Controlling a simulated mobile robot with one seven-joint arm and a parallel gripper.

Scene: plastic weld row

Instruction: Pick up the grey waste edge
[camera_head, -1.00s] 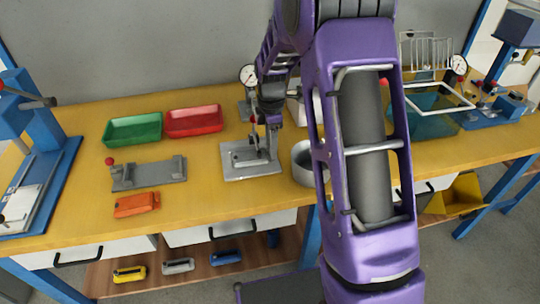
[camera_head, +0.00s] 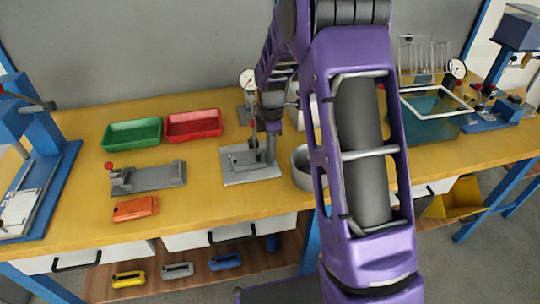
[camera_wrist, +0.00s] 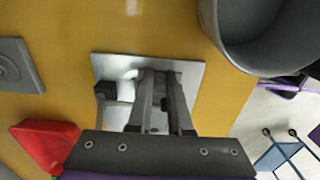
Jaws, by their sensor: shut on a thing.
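My gripper (camera_wrist: 163,76) is over a flat silver fixture plate (camera_wrist: 192,80), with its two fingers close together and pointing down at it. It shows in the head view (camera_head: 270,160) at the right part of the same plate (camera_head: 235,178). The fingers are shut on a small grey piece, which I take to be the grey waste edge; the fingers hide most of it, and grey on grey makes its outline hard to tell. I cannot tell whether it still touches the fixture.
A round grey pot (camera_head: 301,172) stands close to the right of the plate. A red tray (camera_head: 194,124) and a green tray (camera_head: 132,134) lie to the left. A grey fixture (camera_head: 150,178) and an orange tool (camera_head: 135,209) lie further left. A dial gauge (camera_head: 248,80) stands behind.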

